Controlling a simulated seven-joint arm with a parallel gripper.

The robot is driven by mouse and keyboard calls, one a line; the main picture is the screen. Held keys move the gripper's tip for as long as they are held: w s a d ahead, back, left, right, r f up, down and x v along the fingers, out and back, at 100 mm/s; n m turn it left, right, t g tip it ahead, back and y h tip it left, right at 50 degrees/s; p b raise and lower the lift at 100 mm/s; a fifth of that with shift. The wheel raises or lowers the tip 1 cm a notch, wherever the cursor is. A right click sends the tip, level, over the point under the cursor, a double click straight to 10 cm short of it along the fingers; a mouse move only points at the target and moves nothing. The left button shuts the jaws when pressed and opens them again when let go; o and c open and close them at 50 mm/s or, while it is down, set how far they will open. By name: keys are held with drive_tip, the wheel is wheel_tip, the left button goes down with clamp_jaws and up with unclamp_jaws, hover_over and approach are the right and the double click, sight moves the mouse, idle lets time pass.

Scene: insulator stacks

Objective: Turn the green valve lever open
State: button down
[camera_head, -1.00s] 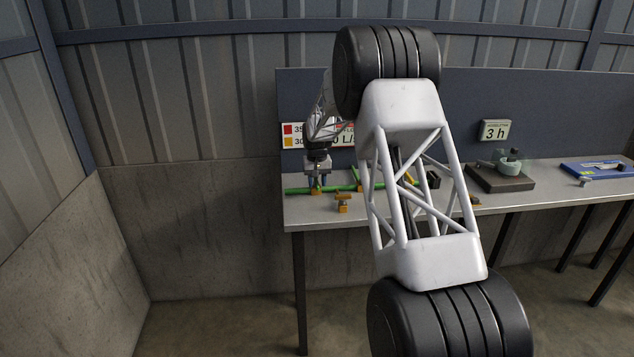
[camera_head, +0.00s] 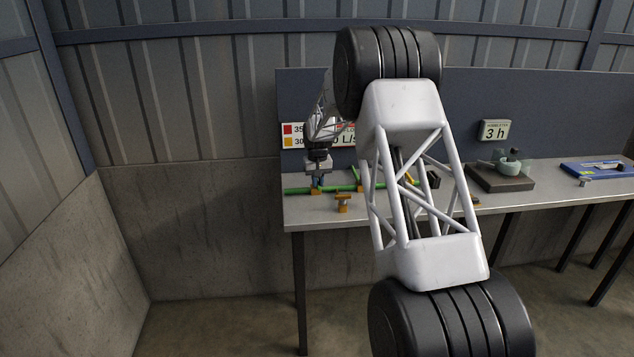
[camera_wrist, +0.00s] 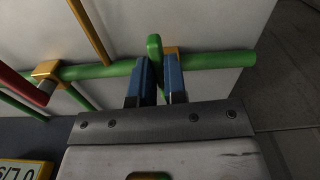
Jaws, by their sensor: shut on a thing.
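The green valve lever (camera_wrist: 154,46) stands up from the green pipe (camera_wrist: 215,62) in the wrist view. My gripper (camera_wrist: 156,72) has its two blue fingers on either side of the lever and is shut on it. An orange fitting (camera_wrist: 172,52) shows just behind the right finger. In the head view my gripper (camera_head: 318,183) is down at the left end of the green pipe (camera_head: 340,189). The lever cannot be made out there.
A red lever (camera_wrist: 18,86) sits by a brass fitting (camera_wrist: 46,72) on the pipe. A dark block with a pot (camera_head: 508,167) and a blue tray (camera_head: 597,168) are farther right.

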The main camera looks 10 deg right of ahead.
drive_tip(key=n, duration=0.1)
drive_tip(key=d+n, duration=0.1)
drive_tip(key=n, duration=0.1)
drive_tip(key=shift+w, duration=0.1)
drive_tip(key=n, duration=0.1)
drive_tip(key=d+n, duration=0.1)
drive_tip(key=n, duration=0.1)
drive_tip(key=w+n, duration=0.1)
drive_tip(key=n, duration=0.1)
drive_tip(key=shift+d, duration=0.2)
drive_tip(key=n, duration=0.3)
drive_tip(key=w+n, duration=0.1)
drive_tip(key=shift+w+d+n, duration=0.1)
drive_tip(key=shift+d+n, duration=0.2)
drive_tip(key=shift+d, duration=0.1)
drive_tip(key=shift+w+d+n, duration=0.1)
drive_tip(key=shift+w+n, duration=0.25)
drive_tip(key=shift+n, duration=0.8)
drive_tip(key=shift+w+d+n, duration=0.1)
drive_tip(key=shift+w+n, duration=0.25)
drive_tip(key=shift+n, duration=0.8)
drive_tip(key=c, duration=1.2)
unclamp_jaws()
drive_tip(key=shift+o, duration=0.2)
drive_tip(key=shift+r, duration=0.15)
